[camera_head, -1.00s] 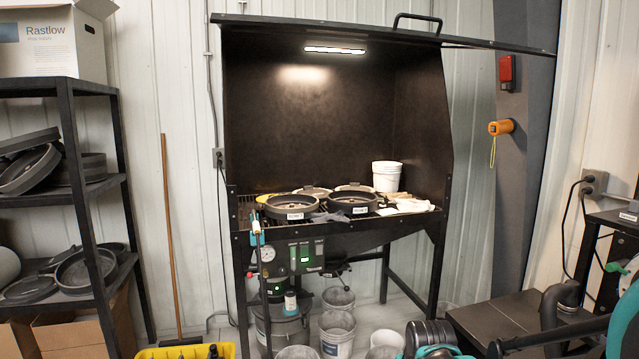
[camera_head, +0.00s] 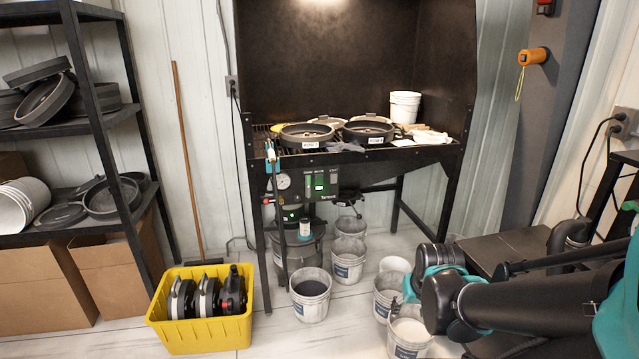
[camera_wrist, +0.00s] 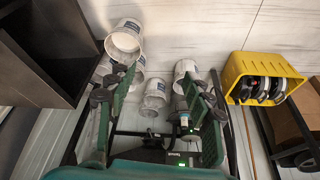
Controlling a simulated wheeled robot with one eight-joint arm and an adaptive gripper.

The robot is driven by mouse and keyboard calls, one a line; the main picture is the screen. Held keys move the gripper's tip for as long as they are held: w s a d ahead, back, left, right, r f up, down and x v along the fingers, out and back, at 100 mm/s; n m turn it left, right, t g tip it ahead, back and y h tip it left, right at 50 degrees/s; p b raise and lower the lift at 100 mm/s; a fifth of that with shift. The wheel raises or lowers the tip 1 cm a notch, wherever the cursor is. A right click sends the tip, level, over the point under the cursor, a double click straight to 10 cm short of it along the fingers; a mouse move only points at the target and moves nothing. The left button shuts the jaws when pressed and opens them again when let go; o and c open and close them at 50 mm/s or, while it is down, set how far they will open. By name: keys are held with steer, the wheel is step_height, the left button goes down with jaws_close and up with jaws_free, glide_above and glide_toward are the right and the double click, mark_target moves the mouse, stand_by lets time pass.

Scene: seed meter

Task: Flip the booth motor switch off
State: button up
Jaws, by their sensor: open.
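The booth's control panel (camera_head: 321,183) hangs under the front edge of the dark booth. It has a green-lit element (camera_head: 320,188) and small controls whose labels and positions are too small to read, so I cannot tell which is the motor switch. My gripper (camera_wrist: 160,100) is open and empty in the wrist view, its two green fingers well apart. The panel also shows in the wrist view (camera_wrist: 165,157), inverted, partly hidden behind my gripper parts. In the head view my black and teal arm is at the lower right, apart from the panel; its fingertips are not clear there.
Several buckets (camera_head: 311,297) stand on the floor below and before the booth. A yellow crate (camera_head: 200,337) holding dark round parts is at lower left. Round pans lie on the booth grate (camera_head: 262,147). A shelf (camera_head: 108,118) stands left, a dark low table (camera_head: 497,256) right.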

steer(key=shift+w, duration=0.15)
steer(key=shift+c, duration=1.2)
steer(key=w+r+n+t, duration=0.1)
steer(key=w, duration=0.4)
steer(key=w+a+r+n+t, duration=0.1)
steer(key=w+r, duration=0.1)
steer(key=w, duration=0.3)
steer(key=w+r+n+t, duration=0.1)
steer(key=w, duration=0.4)
steer(key=shift+w+a+r+n, duration=0.15)
steer(key=shift+a+n, duration=0.1)
steer(key=shift+n, duration=0.15)
jaws_close()
steer(key=w+a+r+n+t, duration=0.1)
steer(key=w+a+n+t, duration=0.15)
steer(key=w, duration=0.75)
steer(key=w+a+r+n+t, duration=0.2)
steer(key=w+a+n, duration=0.1)
steer(key=w, duration=0.7)
steer(key=w+a+f+n+t+y, duration=0.2)
steer(key=w+a+n, duration=0.4)
steer(key=w, duration=0.3)
steer(key=w+a+f+n+t+y, duration=0.3)
steer(key=w+a+f+n+t, duration=0.1)
steer(key=w+a, duration=0.5)
steer(key=shift+w+a+f+n+t, duration=0.15)
steer(key=shift+w+f+n+t, duration=0.25)
steer(key=shift+n, duration=0.55)
steer(key=shift+s, duration=0.1)
